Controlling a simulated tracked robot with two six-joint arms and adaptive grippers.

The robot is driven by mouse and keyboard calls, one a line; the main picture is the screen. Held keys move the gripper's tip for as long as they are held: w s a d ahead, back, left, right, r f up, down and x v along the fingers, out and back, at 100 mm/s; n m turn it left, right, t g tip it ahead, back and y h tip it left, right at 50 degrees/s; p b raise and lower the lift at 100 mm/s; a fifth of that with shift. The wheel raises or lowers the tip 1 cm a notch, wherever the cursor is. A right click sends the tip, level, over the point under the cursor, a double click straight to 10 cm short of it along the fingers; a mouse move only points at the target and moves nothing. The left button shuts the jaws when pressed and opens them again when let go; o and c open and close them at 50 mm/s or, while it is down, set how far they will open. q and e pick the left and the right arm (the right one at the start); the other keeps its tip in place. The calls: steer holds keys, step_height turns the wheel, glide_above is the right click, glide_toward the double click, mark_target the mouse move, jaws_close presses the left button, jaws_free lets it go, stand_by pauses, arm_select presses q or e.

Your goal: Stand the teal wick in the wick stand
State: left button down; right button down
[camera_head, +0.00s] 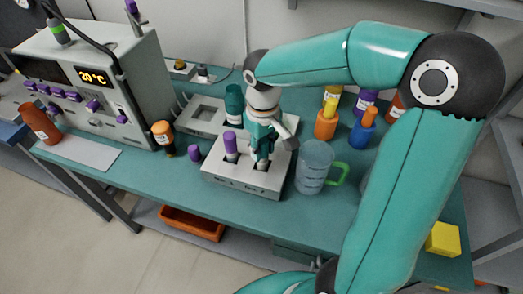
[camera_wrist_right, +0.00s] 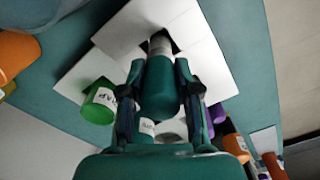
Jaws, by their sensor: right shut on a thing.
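The wick stand (camera_head: 234,183) is a pale block with square holes near the middle of the bench; it also shows in the wrist view (camera_wrist_right: 185,20). A purple-topped wick (camera_head: 230,145) stands upright in one hole. My right gripper (camera_head: 262,157) is over the stand, beside that wick. In the wrist view my right gripper (camera_wrist_right: 160,100) is shut on the teal wick (camera_wrist_right: 160,82), one finger on each side. The wick's grey end (camera_wrist_right: 160,43) is at a dark hole of the stand; how deep it sits cannot be told. My left gripper is not in view.
A glass mug with a green handle (camera_head: 314,167) stands close right of the stand. A teal-topped bottle (camera_head: 234,103) is behind it. An orange-topped bottle (camera_head: 163,137) and a purple cap (camera_head: 194,153) are left. Several coloured bottles (camera_head: 326,123) stand behind right.

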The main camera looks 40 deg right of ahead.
steer(key=shift+f, duration=0.55)
steer(key=shift+f, duration=0.1)
steer(key=c, duration=0.8)
jaws_free()
steer(key=shift+r, duration=0.2)
step_height(320, 180, up, 12)
steer(key=shift+f+p, duration=0.1)
steer(key=shift+p, duration=0.4)
